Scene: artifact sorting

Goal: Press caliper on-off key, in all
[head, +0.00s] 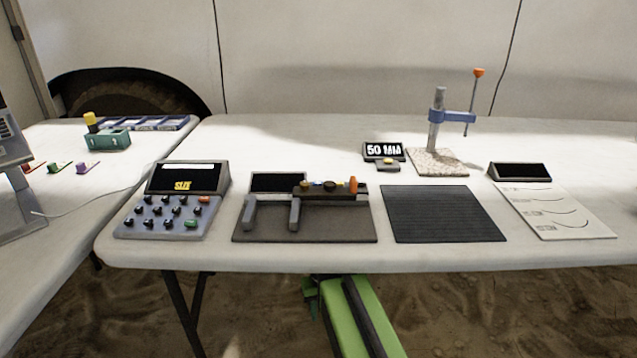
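The caliper (330,194) is a dark grey device lying on a dark base board (265,231) at the middle left of the table. Two grey jaws, a left one (249,213) and a right one (295,212), point toward the front edge with a gap between them. On its beam sit a small yellowish key (305,187), a dark round key (330,184) and an upright orange piece (353,184). I cannot read which is the on-off key. A dark, blank screen (278,182) stands behind the jaws. My gripper is not clearly in view.
A keypad console (160,226) stands left of the caliper, a black ribbed mat (443,212) right of it. Behind are a "50 MM" display (384,150) and a blue-clamped stand (452,116). A white sheet (553,212) lies right. My green arm part shows below the table edge.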

